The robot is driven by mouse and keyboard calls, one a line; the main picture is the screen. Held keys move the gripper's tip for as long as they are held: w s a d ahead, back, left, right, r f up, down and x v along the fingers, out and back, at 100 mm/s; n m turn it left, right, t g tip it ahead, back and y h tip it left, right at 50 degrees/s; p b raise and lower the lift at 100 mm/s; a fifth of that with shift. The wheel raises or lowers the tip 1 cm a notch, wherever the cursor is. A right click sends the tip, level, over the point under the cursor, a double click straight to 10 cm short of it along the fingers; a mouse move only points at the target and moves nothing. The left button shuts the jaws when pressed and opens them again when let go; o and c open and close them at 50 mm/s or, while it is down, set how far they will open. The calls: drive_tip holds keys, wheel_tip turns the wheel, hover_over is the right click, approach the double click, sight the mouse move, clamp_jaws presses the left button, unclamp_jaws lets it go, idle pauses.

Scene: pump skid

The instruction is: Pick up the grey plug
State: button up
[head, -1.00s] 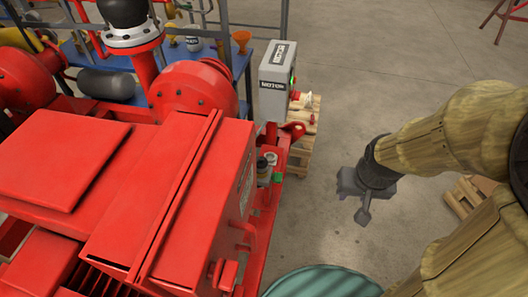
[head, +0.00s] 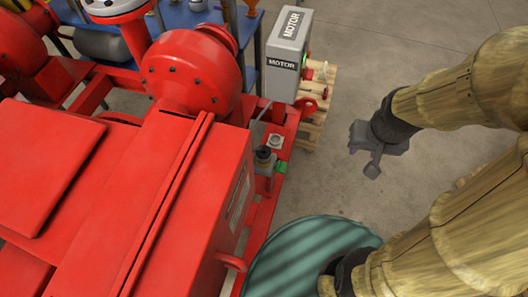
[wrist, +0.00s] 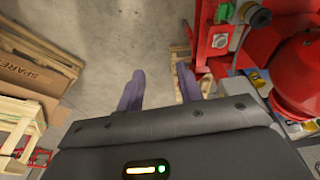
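My gripper (head: 363,153) is over bare floor to the right of the red pump skid in the head view. Its two grey fingers stand apart with nothing between them in the wrist view (wrist: 160,85). A small grey part with a dark round top (head: 264,156) stands on the skid's right edge; it may be the grey plug, but I cannot tell for sure. A pale grey square fitting with a round centre (head: 277,141) is just behind it. In the wrist view a pale grey fitting (wrist: 220,41) sits on the red frame, right of my fingers.
A grey motor control box (head: 286,55) stands at the skid's far right corner, by a wooden pallet (head: 318,110). A teal round top (head: 310,255) is at the front. Wooden crates (wrist: 30,75) are at left in the wrist view. Floor between skid and gripper is clear.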

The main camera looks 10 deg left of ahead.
drive_tip(key=shift+o, duration=0.2)
drive_tip(key=o, duration=0.3)
drive_tip(key=shift+s+a, duration=0.15)
drive_tip(key=shift+s, duration=0.05)
drive_tip(key=o, duration=0.4)
drive_tip(key=w+a+n, duration=0.1)
drive_tip(key=a, duration=0.2)
drive_tip(key=w+a+f+n, duration=0.1)
drive_tip(key=w+a, duration=0.1)
drive_tip(key=a, duration=0.2)
drive_tip(key=w+a+f+n, duration=0.1)
drive_tip(key=w+a, duration=0.1)
drive_tip(key=a, duration=0.2)
drive_tip(key=shift+w+a+g+b, duration=0.2)
drive_tip(key=shift+g+b, duration=0.2)
drive_tip(key=shift+c, duration=0.2)
drive_tip(key=n, duration=0.3)
hover_over(264, 154)
drive_tip(key=f, duration=0.2)
drive_tip(key=shift+w+d+r+g+y, duration=0.1)
drive_tip(key=shift+d+r+g+y, duration=0.1)
drive_tip(key=shift+g+y, duration=0.1)
drive_tip(key=shift+f, duration=0.15)
drive_tip(key=f, duration=0.8)
drive_tip(key=w+f, duration=0.1)
drive_tip(key=f, duration=0.3)
drive_tip(key=shift+w+a, duration=0.1)
drive_tip(key=shift+a, duration=0.25)
